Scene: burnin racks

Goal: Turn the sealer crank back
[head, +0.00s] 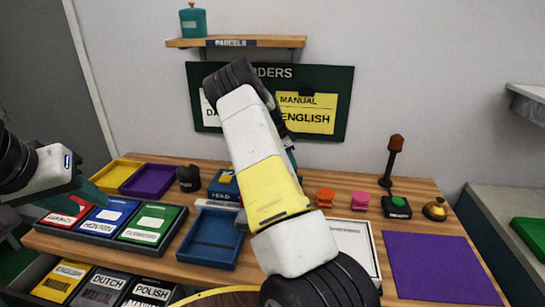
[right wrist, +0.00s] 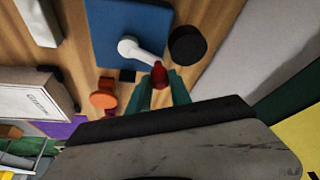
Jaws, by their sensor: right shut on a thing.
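The sealer (right wrist: 128,22) is a blue block on the wooden bench, seen from above in the right wrist view. Its crank (right wrist: 138,50) is a white arm ending in a red knob (right wrist: 159,74). My right gripper (right wrist: 163,86) has its green fingers shut on the red knob. In the head view the sealer (head: 224,180) is mostly hidden behind my right arm, and the crank cannot be made out. My left gripper (head: 92,196) hangs over the manual trays at the left; its finger gap is unclear.
A black round thing (right wrist: 187,46) stands close beside the crank. An orange stamp (right wrist: 103,98) is near. An empty blue tray (head: 210,238), a purple mat (head: 440,268), a green button (head: 398,203) and a bell (head: 435,209) occupy the bench. A shelf (head: 260,42) hangs above.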

